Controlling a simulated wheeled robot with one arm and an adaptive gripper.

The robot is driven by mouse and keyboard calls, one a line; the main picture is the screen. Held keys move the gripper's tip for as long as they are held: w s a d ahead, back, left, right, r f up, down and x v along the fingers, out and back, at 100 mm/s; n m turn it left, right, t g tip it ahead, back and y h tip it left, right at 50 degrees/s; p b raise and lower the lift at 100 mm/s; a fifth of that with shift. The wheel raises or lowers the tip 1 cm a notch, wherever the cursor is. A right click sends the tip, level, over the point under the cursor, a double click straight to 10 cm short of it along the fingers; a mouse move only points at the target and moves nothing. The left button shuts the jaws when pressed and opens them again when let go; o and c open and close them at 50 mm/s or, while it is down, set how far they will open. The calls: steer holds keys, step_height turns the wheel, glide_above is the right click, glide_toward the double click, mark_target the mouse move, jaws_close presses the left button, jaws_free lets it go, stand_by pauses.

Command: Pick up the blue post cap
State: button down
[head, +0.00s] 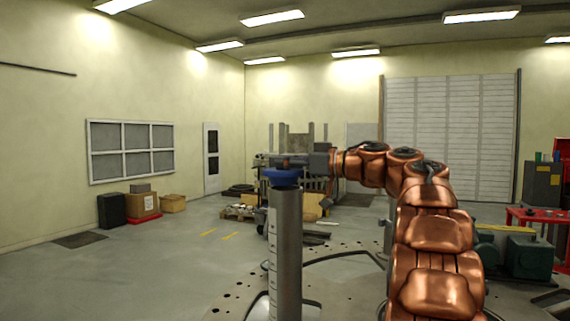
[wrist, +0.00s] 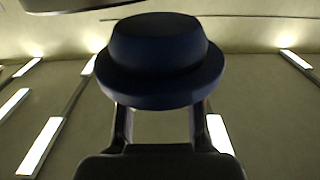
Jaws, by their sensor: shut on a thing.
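The blue post cap (head: 281,177) is at the top of an upright grey post (head: 287,240) in the head view. I cannot tell whether it touches the post or hangs just above it. In the wrist view the cap (wrist: 160,62) is dark blue, with a wide rim and a narrower raised part, and fills the upper middle. My gripper (head: 287,163) reaches in from the right at the cap's top and is shut on it. In the wrist view its two fingers (wrist: 160,122) run up to the cap's rim, which hides their tips.
The post rises from a round floor plate with holes (head: 345,262). Behind stand a grey machine (head: 300,150) and a pallet (head: 240,212). Boxes (head: 143,204) stand at the left wall. A green machine (head: 520,255) and a red table (head: 540,217) are at right. The left floor is mostly clear.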

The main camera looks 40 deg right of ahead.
steer(key=s+a+r, duration=0.1)
steer(key=s+a, duration=0.7)
steer(key=shift+s+a+p, duration=0.2)
steer(key=shift+s+p, duration=0.05)
steer(key=shift+p, duration=0.05)
